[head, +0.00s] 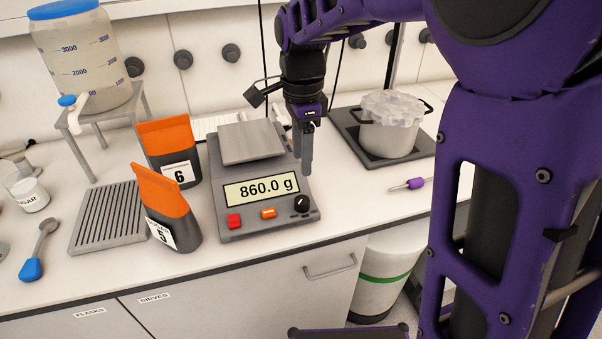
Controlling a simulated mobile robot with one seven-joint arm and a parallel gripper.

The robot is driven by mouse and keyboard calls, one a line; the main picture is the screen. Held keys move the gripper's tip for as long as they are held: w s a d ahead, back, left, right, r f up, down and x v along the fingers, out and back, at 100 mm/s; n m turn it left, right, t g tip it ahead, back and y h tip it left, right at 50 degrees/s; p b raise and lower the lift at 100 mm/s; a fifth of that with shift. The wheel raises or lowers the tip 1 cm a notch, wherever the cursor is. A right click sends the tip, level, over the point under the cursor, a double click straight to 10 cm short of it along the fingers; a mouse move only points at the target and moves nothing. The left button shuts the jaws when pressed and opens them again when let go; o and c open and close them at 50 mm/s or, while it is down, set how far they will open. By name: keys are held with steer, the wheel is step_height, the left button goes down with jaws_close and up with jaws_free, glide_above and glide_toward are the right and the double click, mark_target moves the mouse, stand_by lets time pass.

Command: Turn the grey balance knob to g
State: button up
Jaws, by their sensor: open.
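The grey balance (262,215) stands on the bench in the middle of the head view. Its display (261,191) reads 860.0 g, and its square pan (251,142) looks empty. The balance knob (302,203) is at the front right of the balance and looks dark, with a small light pointer mark. Small marks around the knob are too small to read. My gripper (307,168) points down above and behind the knob, apart from it. It is open and seems empty; one finger partly hides the other.
A red button (234,221) and an orange button (268,213) sit left of the knob. Orange-topped bags 6 (168,140) and 5 (161,190) stand left of the balance. A pot (388,138) on a dark plate stands right.

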mark_target(302, 199)
step_height(302, 199, down, 12)
steer(key=shift+r+b, duration=0.25)
steer(key=shift+b, duration=0.35)
jaws_close()
